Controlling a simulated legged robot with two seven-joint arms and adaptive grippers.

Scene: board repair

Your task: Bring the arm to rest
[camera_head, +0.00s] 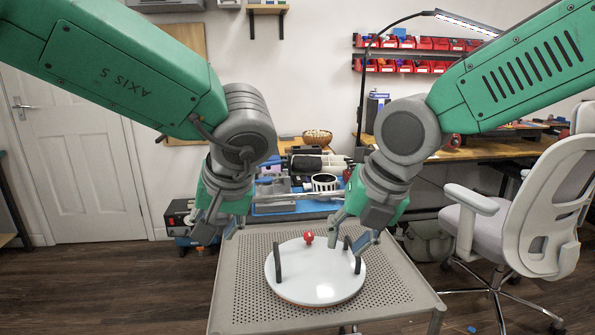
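My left gripper (219,232) hangs down from the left arm, to the left of the small table (245,290). Its fingers look apart and I see nothing between them. My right gripper (353,236) hangs above the right rear part of a round white disc (315,283), with its fingers spread. It looks empty, though a dark upright piece (357,265) of the disc stands just below its fingertips, and I cannot tell whether they touch. The disc lies on the perforated top of the table. Another dark upright piece (278,262) and a red knob (308,238) show on it.
Behind the table a workbench (470,152) carries tools and equipment. A white office chair (535,215) stands at the right. Red bins (420,43) hang on the wall. A white door (80,165) is at the left, with clear wood floor before it.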

